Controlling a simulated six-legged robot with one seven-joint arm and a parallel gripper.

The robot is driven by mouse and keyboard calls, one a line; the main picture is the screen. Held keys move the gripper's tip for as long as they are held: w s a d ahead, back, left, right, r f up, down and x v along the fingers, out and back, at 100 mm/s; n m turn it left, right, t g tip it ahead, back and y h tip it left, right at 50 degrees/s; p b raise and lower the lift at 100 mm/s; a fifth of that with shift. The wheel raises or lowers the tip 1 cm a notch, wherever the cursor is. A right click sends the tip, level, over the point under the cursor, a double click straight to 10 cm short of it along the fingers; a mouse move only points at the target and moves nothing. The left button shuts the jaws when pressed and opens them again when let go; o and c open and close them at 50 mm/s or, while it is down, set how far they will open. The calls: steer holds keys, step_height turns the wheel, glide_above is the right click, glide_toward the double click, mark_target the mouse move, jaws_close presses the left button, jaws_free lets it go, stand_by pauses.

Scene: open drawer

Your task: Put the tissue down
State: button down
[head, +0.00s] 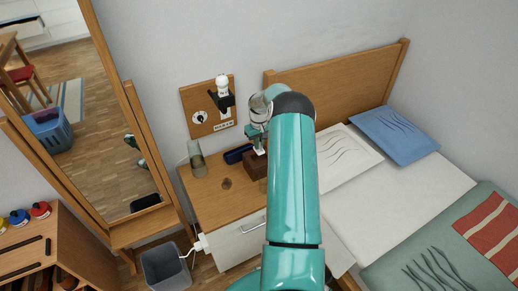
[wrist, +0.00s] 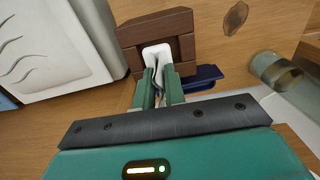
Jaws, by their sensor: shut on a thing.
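My gripper (head: 258,140) is over the right part of the wooden nightstand (head: 205,199). In the wrist view my gripper (wrist: 160,84) has its green fingers shut on the white tissue (wrist: 155,54). The tissue also shows as a small white patch in the head view (head: 259,151). A brown tissue box (head: 253,167) sits just below it on the nightstand. In the wrist view the tissue lies across the opening of the box (wrist: 153,23); I cannot tell whether it is still inside. My arm hides the nightstand's right side in the head view.
A dark blue object (head: 237,154) lies beside the box, with a glass (head: 197,160) further left. A brown oval (head: 227,183) is on the nightstand top. The bed's white pillow (head: 343,158) is to the right. A grey bin (head: 165,268) stands on the floor at left.

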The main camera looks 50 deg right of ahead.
steer(key=shift+d+f, duration=0.1)
steer(key=shift+f, duration=1.55)
steer(key=shift+f, duration=0.15)
steer(key=c, duration=1.5)
jaws_free()
steer(key=shift+o, duration=0.2)
step_height(320, 180, up, 12)
steer(key=shift+r, duration=0.2)
